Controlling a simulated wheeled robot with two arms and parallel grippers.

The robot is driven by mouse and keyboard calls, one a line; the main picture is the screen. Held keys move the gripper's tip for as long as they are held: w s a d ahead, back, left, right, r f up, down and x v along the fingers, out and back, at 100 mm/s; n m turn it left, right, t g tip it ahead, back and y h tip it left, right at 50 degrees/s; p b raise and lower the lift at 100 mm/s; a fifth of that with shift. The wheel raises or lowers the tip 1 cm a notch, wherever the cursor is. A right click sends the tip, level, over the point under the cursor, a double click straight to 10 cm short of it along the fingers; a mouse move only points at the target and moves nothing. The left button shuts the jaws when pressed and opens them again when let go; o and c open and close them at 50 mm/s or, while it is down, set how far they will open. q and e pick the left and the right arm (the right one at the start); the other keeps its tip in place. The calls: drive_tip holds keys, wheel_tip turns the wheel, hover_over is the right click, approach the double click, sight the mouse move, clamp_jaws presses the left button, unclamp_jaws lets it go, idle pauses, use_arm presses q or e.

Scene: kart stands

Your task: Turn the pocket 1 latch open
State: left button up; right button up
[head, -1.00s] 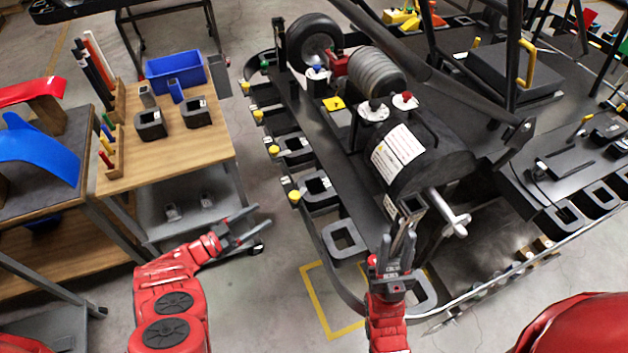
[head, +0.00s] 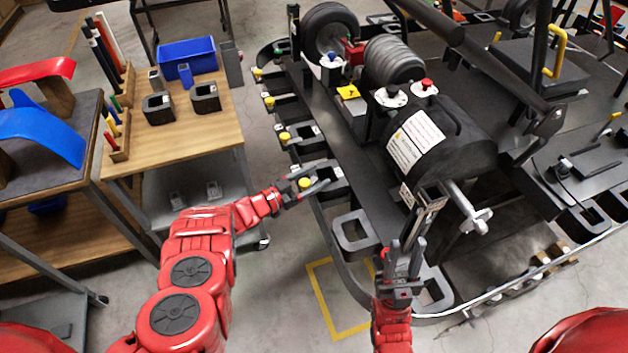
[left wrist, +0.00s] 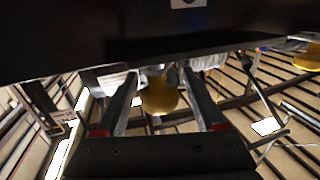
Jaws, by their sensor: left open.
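A yellow latch knob (head: 305,184) sits on the kart's near side rail, beside a black square pocket (head: 330,178). No number shows, so I cannot tell that it is pocket 1. My left gripper (head: 308,182) is open at this knob, with a finger on each side. In the left wrist view the yellow knob (left wrist: 160,95) stands between the two open fingers (left wrist: 158,100), with a gap on both sides. A dark panel (left wrist: 120,45) covers the top of that view. My right gripper (head: 407,248) points upward near the kart's front corner, its fingers apart and empty.
More yellow knobs (head: 285,137) and pockets line the rail further back. A black cylinder (head: 440,140) with a white label and a silver handle (head: 468,207) stands on the kart. A wooden-topped cart (head: 185,138) is at left, with clear floor between.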

use_arm(q)
clamp_jaws()
idle(0.3)
